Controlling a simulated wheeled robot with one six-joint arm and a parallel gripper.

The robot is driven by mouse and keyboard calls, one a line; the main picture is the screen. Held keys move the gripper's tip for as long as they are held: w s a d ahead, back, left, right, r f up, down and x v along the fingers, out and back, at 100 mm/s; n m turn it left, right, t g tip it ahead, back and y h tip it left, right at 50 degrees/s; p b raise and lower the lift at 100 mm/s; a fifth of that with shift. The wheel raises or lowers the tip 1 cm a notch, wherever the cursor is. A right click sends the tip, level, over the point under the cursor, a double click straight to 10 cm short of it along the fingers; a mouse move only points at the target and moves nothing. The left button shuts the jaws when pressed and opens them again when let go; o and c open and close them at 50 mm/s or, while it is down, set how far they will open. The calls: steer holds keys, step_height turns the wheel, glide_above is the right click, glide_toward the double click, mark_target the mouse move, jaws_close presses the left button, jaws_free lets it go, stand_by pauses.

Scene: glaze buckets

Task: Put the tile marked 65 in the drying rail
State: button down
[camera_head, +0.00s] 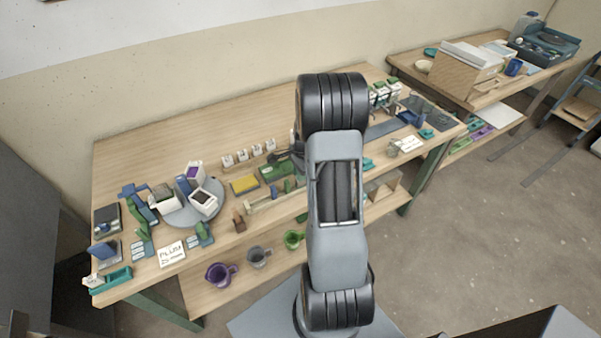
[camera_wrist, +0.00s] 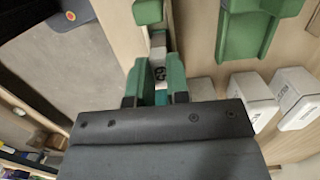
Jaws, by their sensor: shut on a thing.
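In the wrist view, my gripper (camera_wrist: 155,88) has green fingers and is shut on a small tile (camera_wrist: 158,73). The tile is pale with a dark mark that looks like digits, too small to read surely. Its lower part is hidden between the fingers. In the head view my arm covers most of the gripper and the tile. A long pale wooden rail (camera_head: 264,203) lies near the table's front, left of my arm; it may be the drying rail, but I cannot tell for sure.
A row of white labelled blocks (camera_head: 242,155) stands at the table's back; white blocks (camera_wrist: 245,97) and a green holder (camera_wrist: 250,30) show right of my gripper. A round grey tray (camera_head: 216,215) holds pots at left. Cups (camera_head: 258,257) sit on the lower shelf.

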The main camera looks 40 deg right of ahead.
steer(key=shift+f, duration=0.35)
steer(key=c, duration=1)
jaws_free()
steer(key=shift+r, duration=0.2)
step_height(320, 180, up, 7)
steer(key=p, duration=0.5)
steer(key=shift+f, duration=0.1)
steer(key=shift+n, duration=0.3)
